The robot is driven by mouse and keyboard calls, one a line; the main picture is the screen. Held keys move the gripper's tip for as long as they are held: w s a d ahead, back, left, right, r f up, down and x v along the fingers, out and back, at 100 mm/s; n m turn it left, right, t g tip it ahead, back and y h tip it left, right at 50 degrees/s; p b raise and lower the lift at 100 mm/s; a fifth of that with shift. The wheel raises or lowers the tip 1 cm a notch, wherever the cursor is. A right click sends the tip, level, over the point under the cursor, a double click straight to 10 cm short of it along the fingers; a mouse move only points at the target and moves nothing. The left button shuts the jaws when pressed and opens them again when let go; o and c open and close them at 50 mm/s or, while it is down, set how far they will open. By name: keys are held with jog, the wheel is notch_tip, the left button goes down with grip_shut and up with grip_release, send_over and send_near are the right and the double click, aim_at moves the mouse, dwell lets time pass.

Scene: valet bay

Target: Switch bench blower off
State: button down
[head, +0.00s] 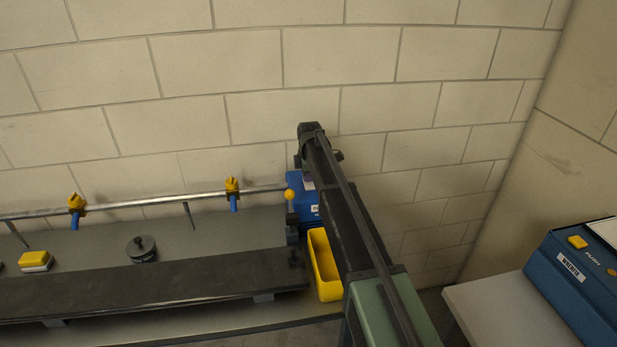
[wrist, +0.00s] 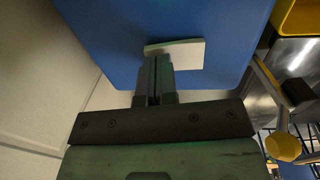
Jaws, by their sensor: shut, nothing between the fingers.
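A blue box (head: 305,208), which looks like the bench blower, stands against the wall at the right end of the bench, partly hidden behind my arm. In the wrist view its blue face (wrist: 120,28) fills the upper middle. A pale flat switch or plate (wrist: 188,54) sits on that face. My gripper (wrist: 157,57) is shut and empty, its fingertips at the lower left part of the pale plate. I cannot tell whether they touch it.
A metal rail with yellow-blue fittings (head: 232,190) runs along the bench. Another blue unit with a yellow button (head: 577,242) is at the right.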

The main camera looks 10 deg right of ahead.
jog(key=shift+w+f+b, duration=0.1)
jog(key=shift+f+b, duration=0.3)
jog(key=shift+b, duration=0.1)
jog(key=shift+r, duration=0.3)
jog(key=shift+s+p, duration=0.25)
jog(key=shift+p, duration=0.05)
jog(key=shift+s+r, duration=0.25)
jog(key=shift+s, duration=0.45)
jog(key=shift+w, duration=0.1)
jog(key=shift+f, duration=0.1)
